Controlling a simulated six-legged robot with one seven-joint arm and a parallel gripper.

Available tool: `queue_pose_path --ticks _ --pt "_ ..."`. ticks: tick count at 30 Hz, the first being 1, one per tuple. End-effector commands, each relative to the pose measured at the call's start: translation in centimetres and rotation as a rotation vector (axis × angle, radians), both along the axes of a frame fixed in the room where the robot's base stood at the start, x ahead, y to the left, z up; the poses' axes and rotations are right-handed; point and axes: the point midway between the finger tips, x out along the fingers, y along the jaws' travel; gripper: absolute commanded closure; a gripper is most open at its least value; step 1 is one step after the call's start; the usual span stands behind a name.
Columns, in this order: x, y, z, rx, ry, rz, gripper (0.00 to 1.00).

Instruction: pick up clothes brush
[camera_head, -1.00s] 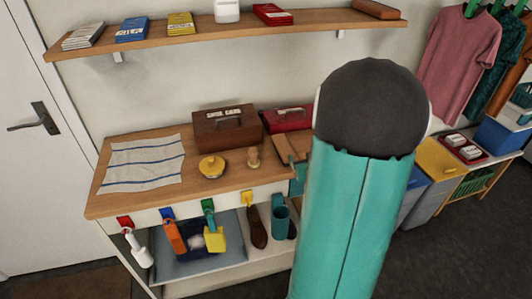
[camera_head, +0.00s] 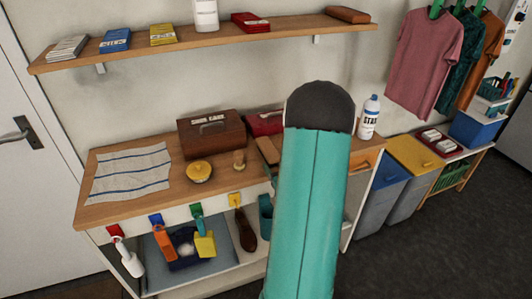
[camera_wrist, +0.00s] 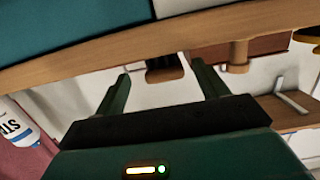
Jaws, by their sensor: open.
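A brown, long, paddle-shaped brush (camera_head: 245,230) hangs below the yellow hook at the counter front in the head view; it looks most like the clothes brush, but I cannot be sure. A small brown block (camera_head: 348,14) on the wall shelf could also be a brush. In the wrist view, which looks upside down, my gripper (camera_wrist: 162,82) is open with nothing between its fingers. A dark brown object (camera_wrist: 165,74) shows beyond the fingers, at the counter; I cannot tell what it is. My arm hides the gripper in the head view.
The counter (camera_head: 125,205) holds a striped cloth (camera_head: 130,172), brown box (camera_head: 211,133), yellow-lidded tin (camera_head: 199,171), wooden peg-like piece (camera_head: 239,160) and white bottle (camera_head: 369,117). Other coloured tools hang at its front. Bins (camera_head: 416,168) stand right. Open floor lies at lower right.

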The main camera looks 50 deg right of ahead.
Motion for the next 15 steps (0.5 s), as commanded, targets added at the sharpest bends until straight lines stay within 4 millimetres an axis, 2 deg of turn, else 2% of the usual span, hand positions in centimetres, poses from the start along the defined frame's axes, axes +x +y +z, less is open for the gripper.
queue_pose_path --ticks 3,8,15 --pt "1.4 -0.7 -0.3 0.000 0.000 0.001 0.27" --pt "2.4 -1.0 -0.4 0.000 0.000 0.003 0.27" --pt "5.6 -2.3 -0.8 0.000 0.001 0.005 0.27"
